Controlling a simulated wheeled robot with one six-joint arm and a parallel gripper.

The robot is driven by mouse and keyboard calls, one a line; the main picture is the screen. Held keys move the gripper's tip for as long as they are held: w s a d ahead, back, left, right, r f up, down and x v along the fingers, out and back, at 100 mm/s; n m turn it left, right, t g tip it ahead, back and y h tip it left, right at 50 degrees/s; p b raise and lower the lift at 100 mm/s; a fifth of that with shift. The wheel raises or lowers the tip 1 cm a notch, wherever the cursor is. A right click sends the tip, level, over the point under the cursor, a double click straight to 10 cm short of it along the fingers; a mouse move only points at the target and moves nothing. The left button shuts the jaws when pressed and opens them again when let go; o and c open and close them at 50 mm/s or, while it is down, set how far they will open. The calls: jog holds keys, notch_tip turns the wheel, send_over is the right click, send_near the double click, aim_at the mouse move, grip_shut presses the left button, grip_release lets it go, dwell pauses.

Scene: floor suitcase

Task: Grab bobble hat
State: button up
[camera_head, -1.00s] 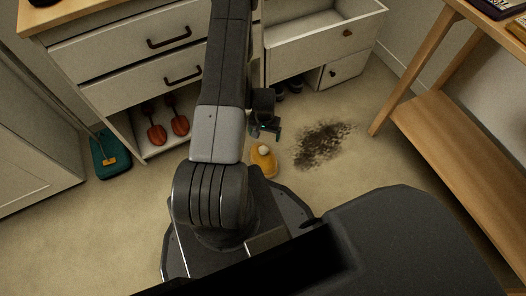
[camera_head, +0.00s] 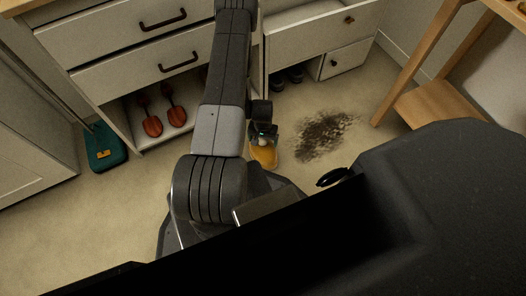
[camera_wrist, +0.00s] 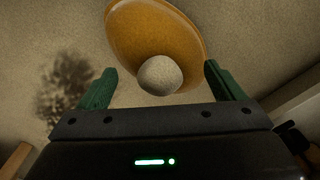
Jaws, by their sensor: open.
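The bobble hat is mustard yellow with a pale round bobble. In the head view the hat (camera_head: 264,156) lies on the floor just in front of my base, partly covered by my gripper (camera_head: 263,134). In the wrist view the hat (camera_wrist: 155,35) is at the top centre, its bobble nearest me. My gripper (camera_wrist: 160,88) is open, with its green fingers apart on either side of the bobble. Nothing is held between the fingers. I cannot tell whether either finger touches the hat.
A dark dirt patch (camera_head: 326,135) lies on the floor right of the hat. White drawers (camera_head: 120,50) stand behind, with red shoes (camera_head: 163,113) on a low shelf. A wooden rack (camera_head: 425,105) stands at right. A teal dustpan (camera_head: 104,148) is at left.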

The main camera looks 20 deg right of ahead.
jog(key=shift+f, duration=0.5)
jog(key=c, duration=1.4)
jog(key=shift+o, duration=0.2)
jog(key=shift+r, duration=0.1)
